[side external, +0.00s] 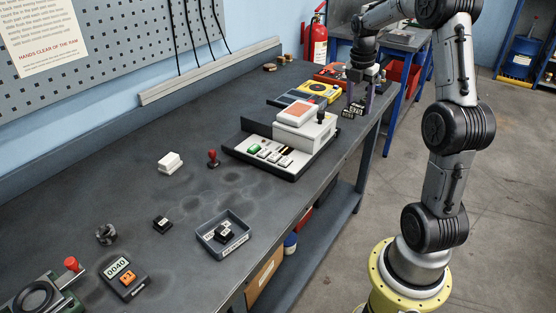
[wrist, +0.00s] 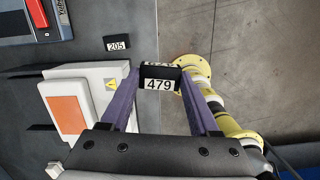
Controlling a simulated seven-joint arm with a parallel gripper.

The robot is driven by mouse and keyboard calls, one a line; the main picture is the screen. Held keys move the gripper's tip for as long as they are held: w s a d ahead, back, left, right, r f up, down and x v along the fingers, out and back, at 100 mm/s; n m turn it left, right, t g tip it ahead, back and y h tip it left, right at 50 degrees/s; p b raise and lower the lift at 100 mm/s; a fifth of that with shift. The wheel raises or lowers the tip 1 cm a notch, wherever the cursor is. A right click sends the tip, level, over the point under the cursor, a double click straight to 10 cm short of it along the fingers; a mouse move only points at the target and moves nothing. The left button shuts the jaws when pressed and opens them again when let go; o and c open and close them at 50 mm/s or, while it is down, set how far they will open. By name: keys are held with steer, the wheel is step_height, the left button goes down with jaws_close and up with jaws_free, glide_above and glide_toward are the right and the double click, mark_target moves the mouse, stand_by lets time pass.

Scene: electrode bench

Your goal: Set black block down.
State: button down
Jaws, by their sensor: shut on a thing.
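My gripper (wrist: 160,78) has purple fingers, shut on a black block (wrist: 159,84) with a white label reading 479. In the side view, my gripper (side external: 357,101) is at the far right end of the bench, near its front edge. The held block appears in front of the bench edge in the wrist view; its exact height is hard to tell. A second black block (wrist: 117,44), labelled 205, lies on the bench to the left of the held one.
A white machine with an orange top (side external: 295,112) stands beside my gripper. A yellow meter (side external: 319,90) is behind it. The bench middle is mostly clear.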

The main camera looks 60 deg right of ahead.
steer(key=w+a+f+m+g, duration=0.1)
steer(key=a+f+m, duration=0.5)
steer(key=a, duration=0.5)
steer(key=m+y, duration=0.2)
steer(key=m, duration=0.9)
glide_above(300, 198)
steer(key=f, duration=0.4)
steer(key=shift+w+f, duration=0.35)
steer(key=shift+w, duration=0.05)
steer(key=w+a, duration=0.1)
steer(key=w, duration=0.2)
steer(key=w+a+r, duration=0.1)
steer(key=w+a, duration=0.1)
steer(key=w, duration=0.1)
steer(key=w+a+r, duration=0.1)
steer(key=w+a, duration=0.1)
steer(key=w, duration=0.2)
steer(key=shift+a, duration=0.1)
steer(key=shift+w+a+g, duration=0.15)
steer(key=shift+w+g, duration=0.05)
steer(key=shift+g, duration=0.1)
